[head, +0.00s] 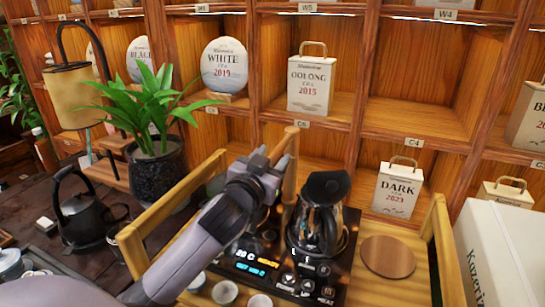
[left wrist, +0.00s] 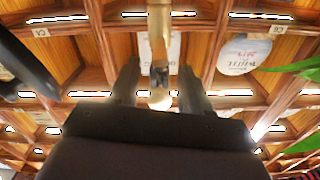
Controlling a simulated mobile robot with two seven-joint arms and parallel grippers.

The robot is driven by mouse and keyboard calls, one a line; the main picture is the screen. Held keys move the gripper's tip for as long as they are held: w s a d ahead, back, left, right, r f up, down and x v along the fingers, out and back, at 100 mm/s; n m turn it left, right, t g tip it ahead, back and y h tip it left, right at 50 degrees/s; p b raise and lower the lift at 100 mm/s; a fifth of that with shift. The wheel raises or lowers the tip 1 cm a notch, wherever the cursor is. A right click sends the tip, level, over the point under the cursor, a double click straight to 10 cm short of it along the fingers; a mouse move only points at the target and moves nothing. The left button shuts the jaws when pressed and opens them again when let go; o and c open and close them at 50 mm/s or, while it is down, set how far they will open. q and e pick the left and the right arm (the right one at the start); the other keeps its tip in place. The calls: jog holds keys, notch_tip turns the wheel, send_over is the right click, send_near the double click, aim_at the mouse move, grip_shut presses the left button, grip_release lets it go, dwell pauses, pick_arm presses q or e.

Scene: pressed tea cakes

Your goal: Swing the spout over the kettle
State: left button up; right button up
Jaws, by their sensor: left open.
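The kettle (head: 318,228), dark and shiny with a black top, stands on the right side of the black tea station, beside a lit display (head: 256,260). A wooden upright with a rounded top (head: 291,165), seemingly the spout's post, rises just left of the kettle. My left gripper (head: 275,165) is open beside this post, its fingers pointing at it. In the left wrist view a wooden rod with a dark and pale end (left wrist: 158,45), likely the spout, shows between the spread fingers; I cannot tell whether they touch it. The spout's outlet is hidden behind my gripper in the head view. My right gripper is not seen.
A second black kettle (head: 84,215) and a potted plant (head: 157,170) stand at left. Small cups (head: 225,292) sit in front of the station. A round wooden board (head: 388,257) and a DARK tea package (head: 397,190) are at right. Wooden shelves rise behind.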

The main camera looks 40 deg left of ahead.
pick_arm(q)
jog(key=shift+w, duration=0.2)
grip_shut()
jog(key=shift+w+d+n+g+y+b, duration=0.15)
jog(key=shift+d+n+y+b, duration=0.05)
jog(key=shift+d+n+y, duration=0.25)
jog(key=shift+w+d+n+g+y+b, duration=0.1)
jog(key=shift+d+n+g+y+b, duration=0.1)
jog(key=shift+d+n+y, duration=0.25)
jog(key=shift+a, duration=0.15)
grip_release()
